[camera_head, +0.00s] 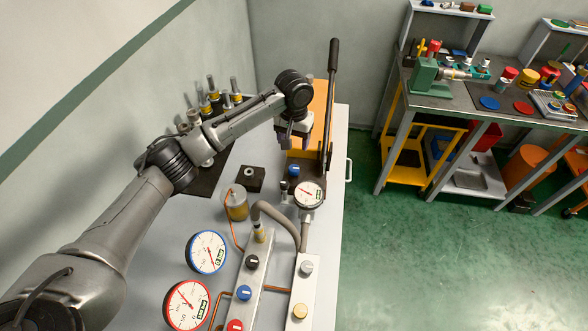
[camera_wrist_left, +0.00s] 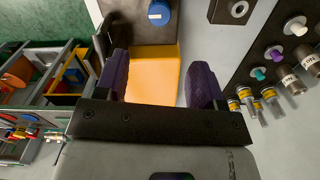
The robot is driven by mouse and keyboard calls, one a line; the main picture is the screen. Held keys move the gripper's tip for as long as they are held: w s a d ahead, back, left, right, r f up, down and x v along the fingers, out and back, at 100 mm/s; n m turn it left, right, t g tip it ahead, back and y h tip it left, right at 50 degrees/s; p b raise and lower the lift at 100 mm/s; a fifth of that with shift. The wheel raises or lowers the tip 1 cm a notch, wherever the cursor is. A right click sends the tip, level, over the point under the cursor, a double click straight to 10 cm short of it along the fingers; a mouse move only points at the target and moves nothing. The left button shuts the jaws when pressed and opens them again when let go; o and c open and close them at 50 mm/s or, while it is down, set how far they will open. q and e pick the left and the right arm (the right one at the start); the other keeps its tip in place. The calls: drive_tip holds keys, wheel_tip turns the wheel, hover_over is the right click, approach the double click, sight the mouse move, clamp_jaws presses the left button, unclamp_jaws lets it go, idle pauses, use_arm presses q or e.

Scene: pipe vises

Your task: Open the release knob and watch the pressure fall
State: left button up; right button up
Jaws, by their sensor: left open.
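My left gripper (camera_head: 294,140) is open and empty. It hangs above the orange pump body (camera_head: 318,107), close to the long black pump lever (camera_head: 329,110). In the left wrist view its purple fingers (camera_wrist_left: 158,66) stand wide apart with the orange body between and beyond them. A blue knob (camera_head: 293,170) on the pump's near end is a little nearer the camera than the gripper; it also shows in the left wrist view (camera_wrist_left: 160,12), beyond the fingers. A small pressure gauge (camera_head: 309,194) stands by that knob. Its reading is too small to tell. My right gripper is out of view.
A blue-rimmed gauge (camera_head: 207,252) and a red-rimmed gauge (camera_head: 188,305) stand beside a manifold (camera_head: 250,277) with black, blue and red knobs. A grey hose (camera_head: 286,216) arches nearby. Several fittings stand on a dark mat (camera_head: 205,181). A workbench (camera_head: 455,105) is across the green floor.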

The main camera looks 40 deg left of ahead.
sight(294, 168)
use_arm(q)
wheel_tip(294, 168, down, 10)
drive_tip(key=shift+d+f+b, duration=0.1)
drive_tip(key=shift+f+b, duration=0.1)
drive_tip(key=shift+b, duration=0.2)
drive_tip(key=shift+f, duration=0.95)
drive_tip(key=shift+c, duration=0.4)
